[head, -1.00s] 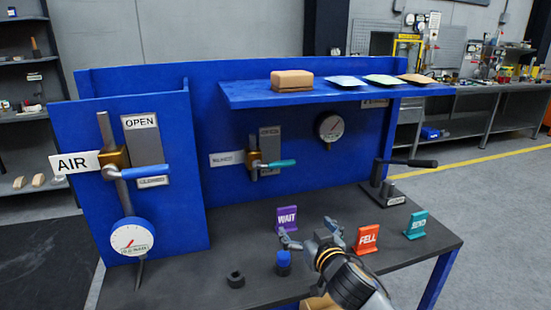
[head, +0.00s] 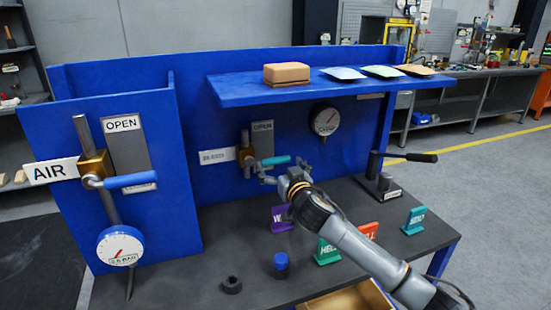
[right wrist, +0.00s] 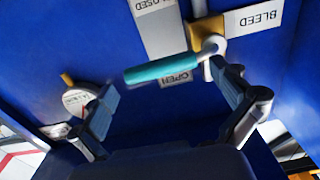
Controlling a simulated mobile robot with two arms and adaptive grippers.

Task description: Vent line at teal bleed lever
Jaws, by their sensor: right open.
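The teal bleed lever (head: 275,161) points right, roughly horizontal, from its brass valve body (head: 247,156) on the blue back panel. An OPEN plate (head: 262,132) stands above it and a white label (head: 216,156) lies to its left. My right gripper (head: 269,173) is open just below and in front of the lever. In the right wrist view the teal lever (right wrist: 160,69) appears upside down, between the lines of the two spread fingers (right wrist: 168,95) and beyond their tips. A CLOSED label (right wrist: 152,5) and the BLEED label (right wrist: 256,19) show there. My left gripper is out of view.
A blue-handled AIR lever (head: 131,180) and gauge (head: 119,246) are on the left panel. A shelf (head: 235,92) overhangs the bleed valve. Tabletop signs, a blue-capped piece (head: 281,262) and a black-handled lever (head: 408,156) stand below and right.

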